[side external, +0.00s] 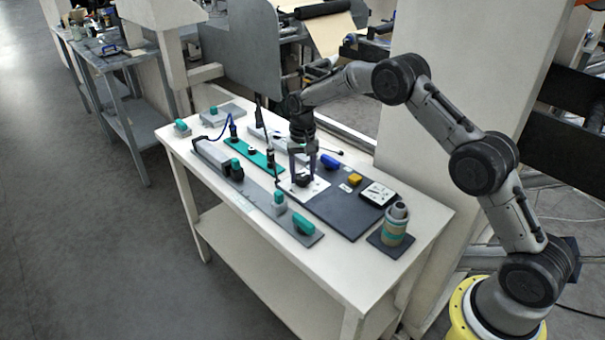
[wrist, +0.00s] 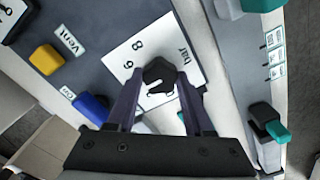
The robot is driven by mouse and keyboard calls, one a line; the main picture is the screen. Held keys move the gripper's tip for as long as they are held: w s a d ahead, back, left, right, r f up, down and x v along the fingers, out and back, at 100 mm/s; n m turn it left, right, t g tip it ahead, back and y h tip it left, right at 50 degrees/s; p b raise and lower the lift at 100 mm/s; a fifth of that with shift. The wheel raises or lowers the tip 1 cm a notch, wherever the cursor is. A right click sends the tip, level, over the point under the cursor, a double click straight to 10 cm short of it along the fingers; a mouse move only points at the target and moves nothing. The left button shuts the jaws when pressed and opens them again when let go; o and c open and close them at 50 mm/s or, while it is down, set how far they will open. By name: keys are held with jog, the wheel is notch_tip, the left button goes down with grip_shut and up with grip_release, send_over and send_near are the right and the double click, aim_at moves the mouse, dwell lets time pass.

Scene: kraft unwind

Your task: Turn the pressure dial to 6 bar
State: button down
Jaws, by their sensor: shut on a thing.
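The pressure dial is a black knob (wrist: 158,74) on a white plate (wrist: 184,52) printed with "bar" and figures, among them an 8 and a figure that reads as 6 or 9. In the side external view the knob (side external: 303,181) sits on its white plate (side external: 318,187) at the middle of the table. My gripper (wrist: 158,82) is shut on the knob, one finger on each side, and it points down from above in the side external view (side external: 303,176). The fingers and knob hide part of the scale. I cannot tell which figure the knob points to.
A blue knob (side external: 329,162), a yellow knob (side external: 355,179) and a white gauge (side external: 378,194) share the dark panel (side external: 340,212). A banded cylinder (side external: 396,224) stands at the right corner. A grey rail with teal parts (side external: 260,198) runs along the front.

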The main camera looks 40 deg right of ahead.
aim_at(303, 176)
jog(key=m, duration=0.3)
jog(key=shift+m, duration=0.4)
jog(key=shift+r+m, duration=0.1)
jog(key=shift+m, duration=1.7)
jog(key=shift+c, duration=1.4)
grip_release()
notch_tip(303, 176, up, 14)
